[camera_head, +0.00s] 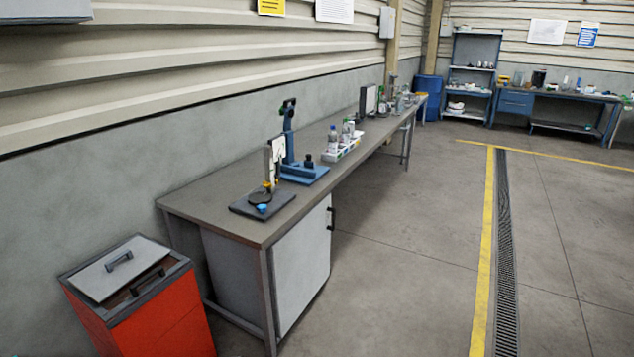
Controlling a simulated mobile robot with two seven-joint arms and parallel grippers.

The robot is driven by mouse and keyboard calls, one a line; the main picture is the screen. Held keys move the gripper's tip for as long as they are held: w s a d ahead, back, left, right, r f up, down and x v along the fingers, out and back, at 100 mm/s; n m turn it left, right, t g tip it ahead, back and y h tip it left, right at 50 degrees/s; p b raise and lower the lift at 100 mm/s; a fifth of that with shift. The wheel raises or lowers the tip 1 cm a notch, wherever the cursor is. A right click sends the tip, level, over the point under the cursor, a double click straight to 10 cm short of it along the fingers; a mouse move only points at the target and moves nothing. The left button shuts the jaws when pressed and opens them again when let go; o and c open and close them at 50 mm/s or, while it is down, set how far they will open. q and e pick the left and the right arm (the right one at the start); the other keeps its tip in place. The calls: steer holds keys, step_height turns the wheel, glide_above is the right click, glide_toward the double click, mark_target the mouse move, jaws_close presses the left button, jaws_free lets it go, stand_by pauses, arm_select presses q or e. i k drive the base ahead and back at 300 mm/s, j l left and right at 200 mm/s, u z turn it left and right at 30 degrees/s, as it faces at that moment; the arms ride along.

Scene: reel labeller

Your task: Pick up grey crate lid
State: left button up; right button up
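The grey crate lid (121,268) lies at the top of the red crate (165,322) at the lower left. The lid is a flat light grey panel with a dark handle (119,261) on it. It covers the left and back part of the crate's dark-rimmed top. A second dark handle (148,281) shows beside it, in the darker front strip of the top. I cannot tell whether the lid is fully seated or shifted. The lower part of the crate is cut off by the frame. Neither of my grippers is in view.
A long workbench (215,202) stands right of the crate, with a blue stand (303,172), a bottle tray (343,150) and a white cabinet (303,265) below. The wall is close behind the crate. The floor (400,270) to the right is clear.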

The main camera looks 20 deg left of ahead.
mark_target(98, 280)
steer(key=i+u, duration=0.8)
steer(key=i+l+u, duration=0.25)
steer(key=u, duration=0.15)
steer(key=i+u, duration=0.2)
steer(key=u, duration=0.2)
steer(key=i+u, duration=0.15)
steer(key=u, duration=0.25)
steer(key=i+l+u, duration=0.15)
steer(key=u, duration=0.25)
steer(key=i+l+u, duration=0.15)
steer(key=u, duration=0.25)
